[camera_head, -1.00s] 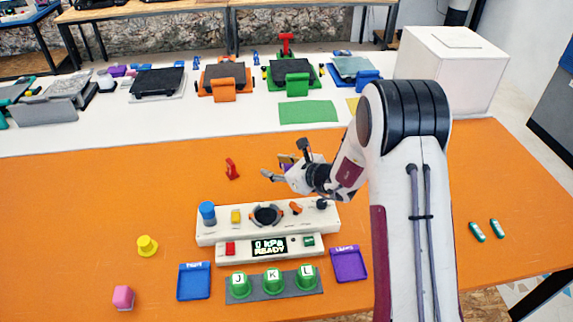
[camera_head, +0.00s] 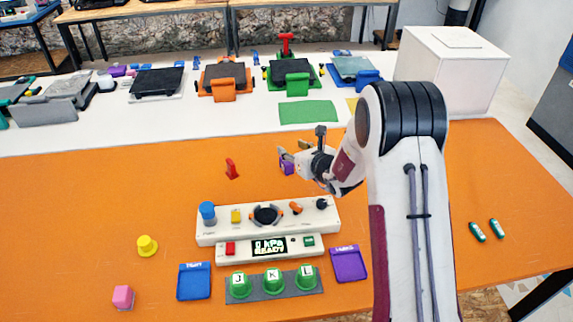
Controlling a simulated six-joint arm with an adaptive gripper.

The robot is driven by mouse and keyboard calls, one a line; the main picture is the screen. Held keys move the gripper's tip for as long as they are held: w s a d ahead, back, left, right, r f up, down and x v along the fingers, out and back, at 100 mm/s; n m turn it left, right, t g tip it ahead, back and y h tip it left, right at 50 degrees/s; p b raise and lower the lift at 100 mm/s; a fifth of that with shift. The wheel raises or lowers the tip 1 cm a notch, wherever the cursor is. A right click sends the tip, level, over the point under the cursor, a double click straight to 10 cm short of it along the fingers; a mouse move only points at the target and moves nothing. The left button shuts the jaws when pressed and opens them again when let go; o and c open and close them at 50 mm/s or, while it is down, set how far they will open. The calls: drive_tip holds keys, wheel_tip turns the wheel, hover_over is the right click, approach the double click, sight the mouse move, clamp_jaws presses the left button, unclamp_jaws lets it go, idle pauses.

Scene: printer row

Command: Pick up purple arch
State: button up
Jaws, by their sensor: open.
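The purple arch (camera_head: 287,167) stands on the orange table behind the white control panel, partly hidden by my gripper. My gripper (camera_head: 286,157) is open, with its fingers right at the arch. Whether the fingers touch the arch cannot be told from this view.
The white control panel (camera_head: 222,232) with knobs and a display lies just in front. A red piece (camera_head: 232,169) stands left of the arch. Blue (camera_head: 194,282) and purple (camera_head: 348,264) trays flank several green cups. A yellow piece (camera_head: 146,246) and pink block (camera_head: 123,297) lie left.

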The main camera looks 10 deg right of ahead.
sight(288, 162)
drive_tip(key=shift+f, duration=2.85)
drive_tip(key=shift+f, duration=0.55)
drive_tip(key=shift+x, duration=2.55)
clamp_jaws()
